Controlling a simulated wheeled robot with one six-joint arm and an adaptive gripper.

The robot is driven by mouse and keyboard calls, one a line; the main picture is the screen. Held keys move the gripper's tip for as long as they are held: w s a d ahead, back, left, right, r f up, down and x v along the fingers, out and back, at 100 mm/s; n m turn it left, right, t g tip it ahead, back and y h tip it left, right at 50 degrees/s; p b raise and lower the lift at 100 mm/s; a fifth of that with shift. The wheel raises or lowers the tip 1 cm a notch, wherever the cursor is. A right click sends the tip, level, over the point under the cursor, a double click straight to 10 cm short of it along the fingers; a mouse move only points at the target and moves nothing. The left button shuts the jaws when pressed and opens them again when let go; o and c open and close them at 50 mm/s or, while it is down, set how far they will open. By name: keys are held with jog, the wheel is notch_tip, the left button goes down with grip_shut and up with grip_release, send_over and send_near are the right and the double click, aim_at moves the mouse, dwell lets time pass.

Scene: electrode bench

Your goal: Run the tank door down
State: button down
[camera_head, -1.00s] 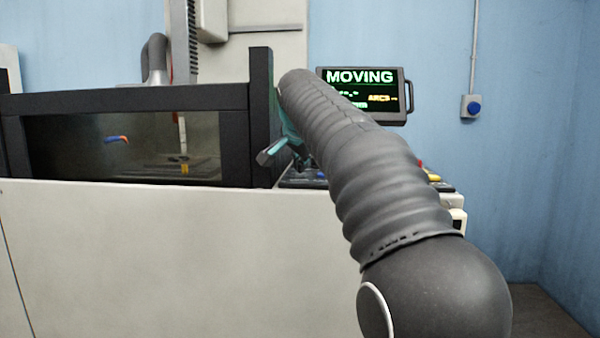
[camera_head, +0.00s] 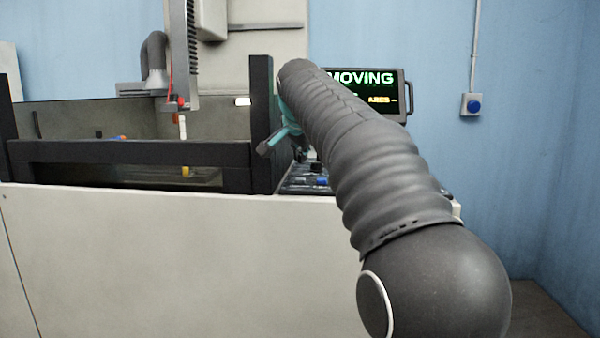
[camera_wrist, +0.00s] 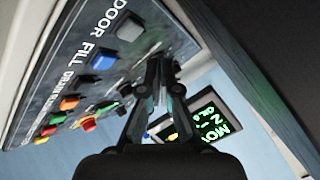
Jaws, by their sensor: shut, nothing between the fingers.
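The tank door (camera_head: 130,153), a dark-framed window panel, stands across the tank front between black posts in the head view. Its top bar is well below the post tops, so the tank interior shows above it. The control panel (camera_wrist: 62,72) fills the left of the wrist view, with labels DOOR, FILL and DRAIN. A pale grey button (camera_wrist: 130,28) sits by DOOR and a blue button (camera_wrist: 104,60) by FILL. My gripper (camera_wrist: 160,65) is shut and empty over the panel's edge; I cannot tell whether it touches a button. My arm partly hides it in the head view.
A screen (camera_head: 365,90) reading MOVING stands behind the panel, partly covered by my arm. A black post (camera_head: 261,125) rises close left of my gripper. A red emergency button (camera_wrist: 88,124) is on the panel. A wall box with a blue button (camera_head: 472,105) is at right.

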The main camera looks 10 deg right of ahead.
jog(key=shift+r, duration=1.35)
jog(key=s+f+n+g, duration=0.1)
jog(key=s+f+n, duration=0.2)
jog(key=s+f, duration=0.7)
jog(key=s+f+n+g+y, duration=0.1)
jog(key=s+f+n, duration=0.3)
jog(key=s+f, duration=0.6)
jog(key=s+f+n+g+y, duration=0.1)
jog(key=s+f+n, duration=0.3)
jog(key=s+f, duration=0.7)
jog(key=s, duration=0.9)
